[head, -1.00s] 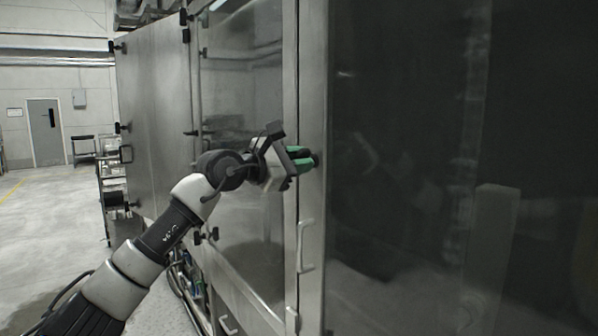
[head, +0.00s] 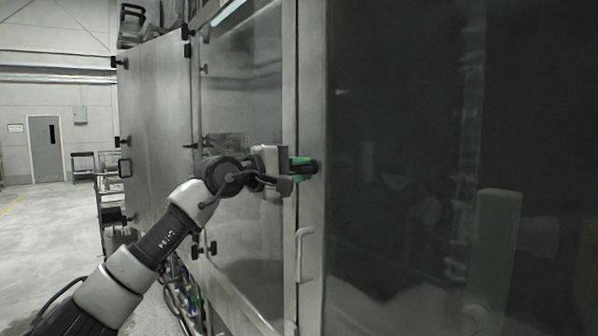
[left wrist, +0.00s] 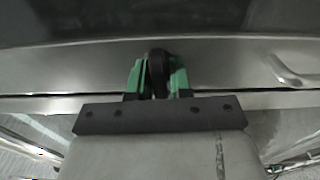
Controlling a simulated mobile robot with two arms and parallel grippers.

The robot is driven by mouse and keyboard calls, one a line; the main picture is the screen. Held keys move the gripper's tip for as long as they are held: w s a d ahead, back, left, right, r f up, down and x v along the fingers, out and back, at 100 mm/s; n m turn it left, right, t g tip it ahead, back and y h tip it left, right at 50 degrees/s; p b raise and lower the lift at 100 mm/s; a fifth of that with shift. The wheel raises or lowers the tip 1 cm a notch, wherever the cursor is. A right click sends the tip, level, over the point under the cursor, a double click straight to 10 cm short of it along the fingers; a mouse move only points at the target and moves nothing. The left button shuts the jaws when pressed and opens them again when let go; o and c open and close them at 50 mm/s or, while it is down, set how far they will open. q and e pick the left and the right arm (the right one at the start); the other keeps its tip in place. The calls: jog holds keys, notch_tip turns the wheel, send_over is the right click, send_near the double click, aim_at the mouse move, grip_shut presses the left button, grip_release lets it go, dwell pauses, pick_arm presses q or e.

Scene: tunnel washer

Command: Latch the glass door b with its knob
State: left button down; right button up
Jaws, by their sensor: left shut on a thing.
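A black knob (head: 314,166) sits on the metal frame strip at the left edge of the large dark glass door (head: 400,120). My left gripper (head: 303,168) has its green fingertips shut on this knob, with the arm reaching in from the left. In the left wrist view the knob (left wrist: 158,72) stands between the two green fingers, which lie along its sides. The door's edge looks about flush with the neighbouring frame, with a narrow dark seam between them. The knob's latch part is hidden. No label shows which door is b. My right gripper is not in view.
A metal pull handle (head: 302,254) is below the knob; it also shows in the left wrist view (left wrist: 290,72). Another glass panel (head: 240,110) and a metal door (head: 155,120) stretch away to the left. Open floor (head: 40,240) lies at far left.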

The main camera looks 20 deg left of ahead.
pick_arm(q)
jog(key=shift+m, duration=0.4)
jog(key=c, duration=1.2)
grip_release()
jog(key=shift+o, duration=0.2)
jog(key=b+v, duration=0.4)
jog(key=v, duration=0.6)
jog(key=shift+s+a+b, duration=0.2)
jog(key=shift+s+b, duration=0.15)
